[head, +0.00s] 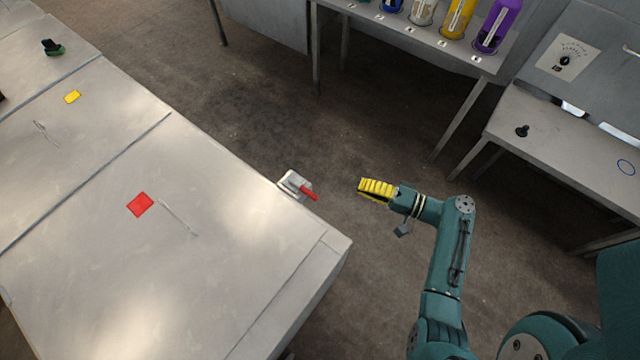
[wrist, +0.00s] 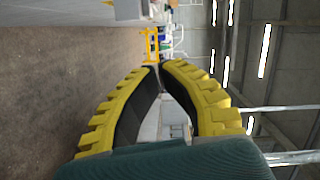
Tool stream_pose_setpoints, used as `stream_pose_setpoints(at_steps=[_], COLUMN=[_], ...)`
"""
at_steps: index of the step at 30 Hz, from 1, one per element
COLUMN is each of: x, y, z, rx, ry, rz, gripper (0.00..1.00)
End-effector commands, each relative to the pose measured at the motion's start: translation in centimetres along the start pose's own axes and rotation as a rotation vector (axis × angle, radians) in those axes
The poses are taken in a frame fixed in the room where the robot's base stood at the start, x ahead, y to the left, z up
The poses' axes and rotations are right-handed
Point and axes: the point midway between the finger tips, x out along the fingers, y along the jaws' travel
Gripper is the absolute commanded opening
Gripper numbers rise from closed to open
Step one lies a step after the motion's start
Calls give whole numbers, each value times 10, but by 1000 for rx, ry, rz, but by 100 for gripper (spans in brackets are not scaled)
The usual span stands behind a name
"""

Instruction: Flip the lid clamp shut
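The lid clamp (head: 290,183) is a small pale metal fitting on the right side edge of the large grey metal box (head: 250,230). Its red-tipped handle (head: 309,193) sticks out to the right, away from the box. My gripper (head: 360,187) has yellow ribbed fingers and is to the right of the handle, apart from it, pointing left. In the wrist view, the fingertips of my gripper (wrist: 160,67) meet with nothing visible between them. The clamp cannot be made out in the wrist view.
A red square (head: 140,204) and a yellow one (head: 72,97) mark the box tops. A table (head: 465,65) with coloured cylinders stands at the back. A bench (head: 560,135) with a black knob (head: 522,131) is at right. Open floor surrounds my gripper.

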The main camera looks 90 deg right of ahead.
Motion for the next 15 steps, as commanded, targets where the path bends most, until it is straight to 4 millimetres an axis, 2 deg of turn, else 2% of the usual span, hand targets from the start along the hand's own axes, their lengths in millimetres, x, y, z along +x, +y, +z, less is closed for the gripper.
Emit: stream_pose_setpoints(at_steps=[5,15], x=[24,99], y=[0,0], z=[2,2], rx=[0,-1], ry=[-7,-7], rz=[0,0], gripper=[0,0])
